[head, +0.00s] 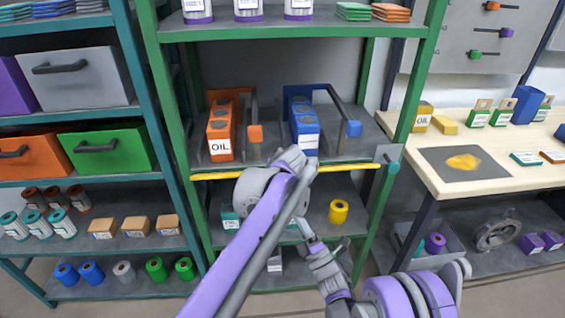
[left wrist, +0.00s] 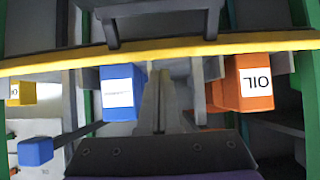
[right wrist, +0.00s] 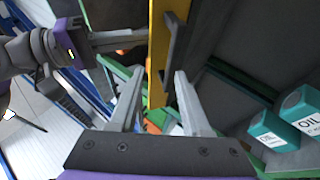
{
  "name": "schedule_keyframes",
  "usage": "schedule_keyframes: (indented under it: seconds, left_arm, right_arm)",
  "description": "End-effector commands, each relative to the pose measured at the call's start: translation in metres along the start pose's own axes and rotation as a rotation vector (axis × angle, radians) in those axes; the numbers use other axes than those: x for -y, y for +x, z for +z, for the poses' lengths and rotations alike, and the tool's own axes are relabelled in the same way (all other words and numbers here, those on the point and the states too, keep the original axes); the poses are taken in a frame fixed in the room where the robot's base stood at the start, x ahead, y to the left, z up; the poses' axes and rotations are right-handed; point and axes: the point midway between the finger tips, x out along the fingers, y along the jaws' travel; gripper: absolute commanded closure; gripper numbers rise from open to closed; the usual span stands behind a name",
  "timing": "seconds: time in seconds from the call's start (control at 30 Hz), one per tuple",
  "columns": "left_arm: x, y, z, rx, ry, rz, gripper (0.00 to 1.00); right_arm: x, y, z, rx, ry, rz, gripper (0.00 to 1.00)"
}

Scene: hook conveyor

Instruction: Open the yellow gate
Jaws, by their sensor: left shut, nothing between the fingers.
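The yellow gate (head: 345,166) is a bar across the front of the green shelf. It also shows in the left wrist view (left wrist: 60,62) and upright in the right wrist view (right wrist: 157,60). A dark handle (right wrist: 175,55) is fixed to it. My left gripper (left wrist: 158,75) is shut and empty, close to the bar, with oil bottles beyond; contact is unclear. In the head view its fingertips are hidden by my arm. My right gripper (right wrist: 158,78) is open and empty below the bar, its fingertips near the handle's end. It also shows in the head view (head: 303,228).
An orange oil bottle (head: 219,135) and a blue one (head: 305,130) stand behind the bar, by hooked rods. A teal knob (head: 393,168) is on the right post. A yellow roll (head: 338,211) sits on the shelf below. A workbench (head: 460,187) stands right.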

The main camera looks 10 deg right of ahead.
Motion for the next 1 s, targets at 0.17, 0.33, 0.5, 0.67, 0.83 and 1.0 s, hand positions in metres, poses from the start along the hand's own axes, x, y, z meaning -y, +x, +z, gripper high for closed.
schedule_keyframes:
  seconds: [0.17, 0.33, 0.5, 0.67, 0.83, 1.0]
  left_arm:
    - [0.000, 0.000, 0.000, 0.000, 0.000, 0.000, 1.00]
    - [0.000, 0.000, 0.000, 0.000, 0.000, 0.000, 1.00]
    - [0.000, 0.000, 0.000, 0.000, 0.000, 0.000, 1.00]
    - [0.000, 0.000, 0.000, 0.000, 0.000, 0.000, 1.00]
    - [0.000, 0.000, 0.000, 0.000, 0.000, 0.000, 1.00]
    - [0.000, 0.000, 0.000, 0.000, 0.000, 0.000, 1.00]
  right_arm:
    - [0.000, -0.028, 0.000, 0.001, 0.000, 0.001, 0.53]
    - [-0.001, -0.036, 0.003, 0.008, 0.011, -0.011, 0.53]
    - [-0.004, -0.026, 0.020, 0.076, 0.109, -0.108, 0.53]
    - [-0.007, -0.022, 0.045, 0.214, 0.296, -0.277, 0.53]
    - [-0.012, -0.036, 0.063, 0.394, 0.517, -0.456, 0.53]
    - [-0.019, -0.070, 0.068, 0.594, 0.734, -0.620, 0.53]
